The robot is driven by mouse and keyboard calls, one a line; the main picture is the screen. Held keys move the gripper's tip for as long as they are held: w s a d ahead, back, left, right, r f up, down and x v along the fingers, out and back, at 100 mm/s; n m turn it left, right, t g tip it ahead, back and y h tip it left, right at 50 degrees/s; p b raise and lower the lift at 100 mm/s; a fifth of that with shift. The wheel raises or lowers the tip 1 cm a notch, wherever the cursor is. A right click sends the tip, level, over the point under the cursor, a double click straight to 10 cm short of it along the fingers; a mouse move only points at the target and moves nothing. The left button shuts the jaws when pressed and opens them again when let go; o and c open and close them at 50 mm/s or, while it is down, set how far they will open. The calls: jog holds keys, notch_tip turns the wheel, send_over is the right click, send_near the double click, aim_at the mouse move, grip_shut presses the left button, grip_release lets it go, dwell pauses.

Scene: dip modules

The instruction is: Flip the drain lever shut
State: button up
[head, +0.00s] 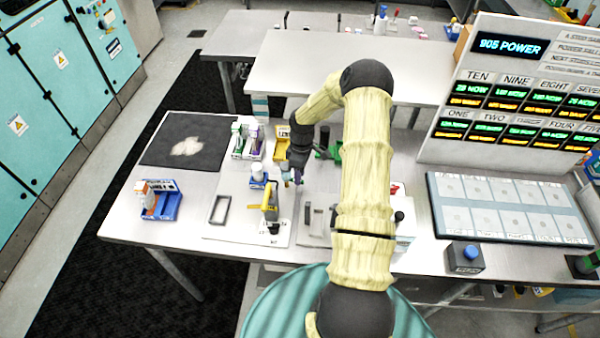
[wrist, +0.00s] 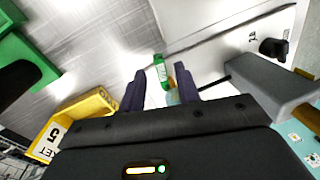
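A yellow lever-like handle (head: 270,203) stands upright on a white base plate (head: 240,229) left of the middle of the table; I take it for the drain lever, but its label is too small to read. My gripper (head: 292,179) is low over the table, just behind and right of that handle. In the wrist view its two purple fingers (wrist: 160,80) are apart. A small teal and orange piece (wrist: 172,97) shows between them, near the right finger; contact cannot be told. A green and white item (wrist: 160,70) shows past the fingertips.
A yellow bin (wrist: 78,118) and a green bin (wrist: 24,50) stand close by. A grey block (wrist: 265,82) with a black rod is on the right.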

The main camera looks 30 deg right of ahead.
jog(key=shift+s+f, duration=0.1)
jog(key=shift+f, duration=0.45)
grip_shut()
